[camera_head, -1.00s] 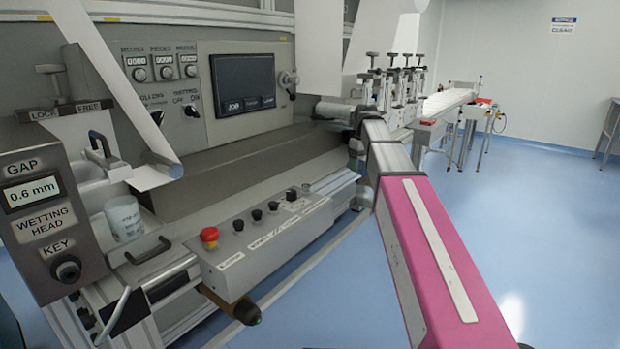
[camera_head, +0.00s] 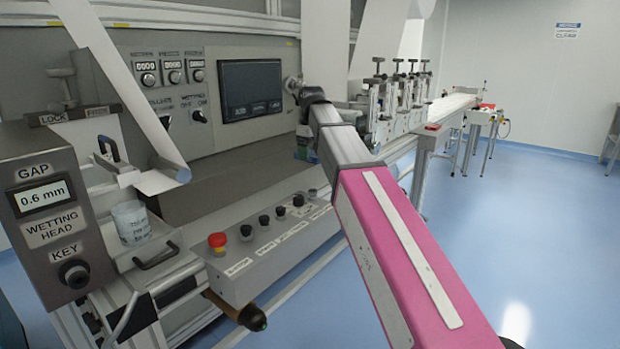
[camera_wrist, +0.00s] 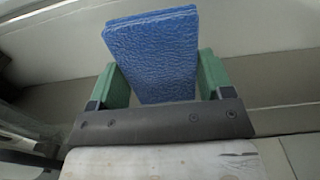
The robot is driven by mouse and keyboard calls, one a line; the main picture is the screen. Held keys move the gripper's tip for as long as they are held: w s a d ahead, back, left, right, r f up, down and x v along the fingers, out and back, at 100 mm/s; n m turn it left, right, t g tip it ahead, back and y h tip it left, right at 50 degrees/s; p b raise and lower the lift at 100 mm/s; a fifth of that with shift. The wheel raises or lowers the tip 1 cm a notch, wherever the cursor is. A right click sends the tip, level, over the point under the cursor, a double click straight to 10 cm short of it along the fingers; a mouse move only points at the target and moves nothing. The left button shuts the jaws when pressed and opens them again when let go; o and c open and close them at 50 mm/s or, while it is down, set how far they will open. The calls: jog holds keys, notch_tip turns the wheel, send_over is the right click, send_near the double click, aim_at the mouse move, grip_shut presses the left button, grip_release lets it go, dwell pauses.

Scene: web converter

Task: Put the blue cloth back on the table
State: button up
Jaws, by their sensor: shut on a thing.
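The blue cloth (camera_wrist: 153,52) is a folded, textured block in the wrist view. It stands up between the two green fingers of my gripper (camera_wrist: 157,80), which is shut on it. In the head view my arm reaches forward to the machine front, and its end is small and mostly hidden behind my own links, so the cloth is hard to make out there. A grey table (camera_head: 612,150) shows only in part at the right edge of the head view, far from my arm.
The machine's control panel with a dark screen (camera_head: 250,90) stands behind my arm. A button box with a red stop button (camera_head: 217,242) juts out in front. A white cup (camera_head: 131,222) stands at the left. A white conveyor (camera_head: 448,108) runs back. The blue floor at right is clear.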

aim_at(312, 182)
notch_tip(312, 182, down, 8)
jog(key=shift+f, duration=0.1)
dwell(0.4)
jog(key=o, duration=0.9)
notch_tip(312, 182, up, 12)
jog(key=shift+r, duration=0.1)
